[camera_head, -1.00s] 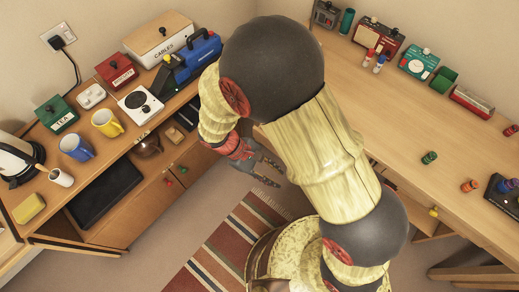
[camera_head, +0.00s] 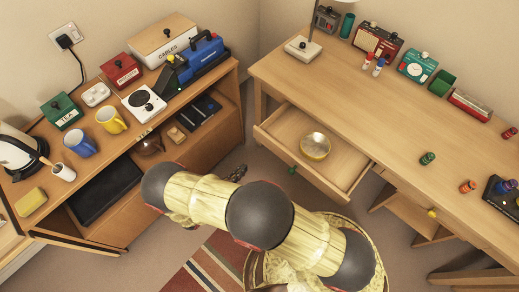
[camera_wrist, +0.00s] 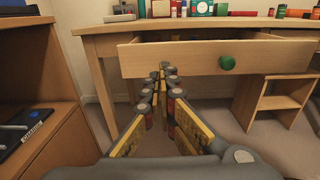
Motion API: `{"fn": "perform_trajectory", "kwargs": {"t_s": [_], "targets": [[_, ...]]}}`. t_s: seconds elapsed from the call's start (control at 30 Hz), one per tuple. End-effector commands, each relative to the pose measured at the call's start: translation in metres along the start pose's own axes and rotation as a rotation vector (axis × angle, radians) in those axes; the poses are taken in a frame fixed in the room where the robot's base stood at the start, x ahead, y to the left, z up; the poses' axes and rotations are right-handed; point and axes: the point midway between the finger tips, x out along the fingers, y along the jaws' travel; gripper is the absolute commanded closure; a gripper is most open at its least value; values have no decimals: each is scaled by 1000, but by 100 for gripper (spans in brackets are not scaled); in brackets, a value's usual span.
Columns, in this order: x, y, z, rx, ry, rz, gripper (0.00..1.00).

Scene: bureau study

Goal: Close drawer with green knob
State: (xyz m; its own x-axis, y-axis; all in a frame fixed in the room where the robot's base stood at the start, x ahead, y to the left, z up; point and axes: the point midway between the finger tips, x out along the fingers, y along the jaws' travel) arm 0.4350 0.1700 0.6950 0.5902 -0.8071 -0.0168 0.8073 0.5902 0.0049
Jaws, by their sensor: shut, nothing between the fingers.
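The drawer (camera_head: 275,143) with the green knob (camera_head: 292,170) is pulled out from the desk, and a round, shiny bowl (camera_head: 315,147) lies in it. In the wrist view, the wooden drawer front (camera_wrist: 185,60) and green knob (camera_wrist: 227,63) are ahead at the upper right. My gripper (camera_wrist: 167,68) is shut and empty, with its fingertips appearing left of the knob and apart from it. In the head view, my gripper (camera_head: 238,172) is partly hidden behind my arm, left of the drawer front.
A desk (camera_head: 345,85) stands above the drawer, with a lamp base (camera_head: 302,47) on top. A drawer with a yellow knob (camera_head: 432,212) is farther right. A low cabinet (camera_head: 205,145) stands at left. A striped rug (camera_head: 215,265) lies on the floor.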

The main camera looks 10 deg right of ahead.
Motion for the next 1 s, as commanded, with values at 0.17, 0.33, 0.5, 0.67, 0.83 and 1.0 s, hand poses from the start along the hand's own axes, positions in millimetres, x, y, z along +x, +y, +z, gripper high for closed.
{"fn": "perform_trajectory", "kwargs": {"t_s": [0.17, 0.33, 0.5, 0.67, 0.83, 1.0], "targets": [[11, -2, 5, -6, -21, -2, 100], [40, -2, 5, -6, -19, -7, 100], [74, -3, 5, -6, -18, -7, 100], [104, -3, 5, -5, -17, -7, 100], [127, -3, 6, -5, -17, -5, 100], [138, -2, 7, -5, -17, -3, 100]]}}
